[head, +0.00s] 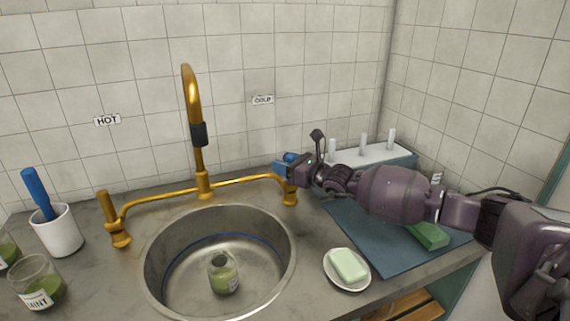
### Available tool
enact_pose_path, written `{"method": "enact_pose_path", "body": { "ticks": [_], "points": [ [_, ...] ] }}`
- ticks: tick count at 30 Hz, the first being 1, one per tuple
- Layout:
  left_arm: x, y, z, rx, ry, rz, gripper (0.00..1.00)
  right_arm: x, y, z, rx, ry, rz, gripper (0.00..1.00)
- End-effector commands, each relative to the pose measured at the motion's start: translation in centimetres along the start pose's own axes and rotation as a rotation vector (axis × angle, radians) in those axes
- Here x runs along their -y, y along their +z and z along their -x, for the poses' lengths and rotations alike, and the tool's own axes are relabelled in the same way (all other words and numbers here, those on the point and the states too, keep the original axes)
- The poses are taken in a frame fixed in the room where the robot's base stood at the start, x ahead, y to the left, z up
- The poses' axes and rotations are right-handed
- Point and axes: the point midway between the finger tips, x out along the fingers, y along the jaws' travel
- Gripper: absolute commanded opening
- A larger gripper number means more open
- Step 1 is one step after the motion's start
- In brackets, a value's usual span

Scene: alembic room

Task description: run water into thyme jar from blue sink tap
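The brass tap (203,186) stands behind the round steel sink (164,292), with a tall curved spout and a handle on each side. The left handle (107,207) is brass. The right one has a blue lever (283,166), below a sign that seems to read COLD. A glass jar (222,277) with green contents stands upright in the sink; its label is turned aside and unreadable. No water stream shows. My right gripper (296,164) is at the blue lever, touching or nearly so; its fingers are too small and overlapped to read. My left gripper is out of view.
A soap dish (340,284) with pale green soap (348,264) sits right of the sink. A blue mat (372,246) with a green block (429,235) lies under my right arm. A white cup (58,236) and a MINT jar (40,284) stand at left.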

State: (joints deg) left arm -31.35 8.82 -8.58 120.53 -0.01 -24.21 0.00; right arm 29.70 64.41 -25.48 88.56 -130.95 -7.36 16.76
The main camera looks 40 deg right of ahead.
Motion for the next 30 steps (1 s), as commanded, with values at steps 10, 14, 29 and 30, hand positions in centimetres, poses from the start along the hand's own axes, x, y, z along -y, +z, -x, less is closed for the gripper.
{"method": "enact_pose_path", "body": {
  "ticks": [10, 14, 29, 30],
  "points": [
    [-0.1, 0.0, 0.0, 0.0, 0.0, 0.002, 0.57, 0.0, 0.0, 0.0, 0.0, 0.0, 0.0, 0.0],
    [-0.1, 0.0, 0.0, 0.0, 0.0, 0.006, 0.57, 0.0, 0.0, 0.0, 0.001, 0.0, 0.001, 0.0],
    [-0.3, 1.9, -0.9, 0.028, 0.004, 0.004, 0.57, -0.8, -0.4, 1.1, 0.158, 0.002, 0.106, 0.0],
    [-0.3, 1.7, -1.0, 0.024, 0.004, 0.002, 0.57, -0.8, -0.2, 1.2, 0.166, 0.001, 0.11, 0.0]
  ]
}}
